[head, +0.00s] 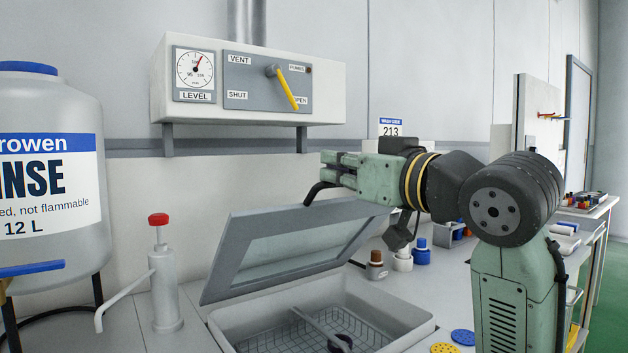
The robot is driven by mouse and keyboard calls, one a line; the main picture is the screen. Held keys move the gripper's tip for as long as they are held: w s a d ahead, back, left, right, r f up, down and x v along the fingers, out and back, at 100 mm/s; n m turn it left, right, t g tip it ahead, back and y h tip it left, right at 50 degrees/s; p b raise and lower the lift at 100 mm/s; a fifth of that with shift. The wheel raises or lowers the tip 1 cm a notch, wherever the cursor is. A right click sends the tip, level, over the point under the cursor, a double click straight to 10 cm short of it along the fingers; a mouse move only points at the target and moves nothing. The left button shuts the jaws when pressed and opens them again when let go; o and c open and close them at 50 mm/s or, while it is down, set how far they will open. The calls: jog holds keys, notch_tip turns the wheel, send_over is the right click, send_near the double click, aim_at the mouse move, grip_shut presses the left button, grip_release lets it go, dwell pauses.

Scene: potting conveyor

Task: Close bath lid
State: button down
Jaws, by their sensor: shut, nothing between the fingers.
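The bath lid (215,282), a grey frame with a clear pane, stands tilted open, hinged at the back of the bath. The bath (228,330) is a light grey tub with a wire basket (318,338) inside. My gripper (326,165) is shut and empty, pointing left, at the upper edge of the lid. A black curved piece (318,192) shows just below the fingers at that edge; I cannot tell whether it touches the gripper. My arm hides part of the right side behind the lid.
A grey dispenser with a red top (158,220) stands left of the bath, beside a large rinse tank (50,245). A wall box with a yellow lever (287,88) hangs above. Small bottles (376,263) stand behind the bath's right side. Coloured discs (463,337) lie at the right.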

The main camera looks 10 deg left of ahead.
jog(key=s+d+f+t+y+b, duration=0.1)
jog(key=s+d+f+b, duration=0.2)
jog(key=f+b, duration=0.4)
jog(key=s+d+f+t+y+b, duration=0.2)
jog(key=f+b, duration=0.4)
jog(key=f, duration=0.1)
jog(key=s+d+f+t+y+b, duration=0.1)
jog(key=s+d+f+b, duration=0.2)
jog(key=f+b, duration=0.4)
jog(key=shift+s+d+f+t+y+b, duration=0.3)
jog(key=shift+d+f+b, duration=0.05)
jog(key=shift+f, duration=0.2)
jog(key=shift+f+b, duration=0.45)
jog(key=shift+f, duration=0.2)
jog(key=shift+s+d, duration=0.1)
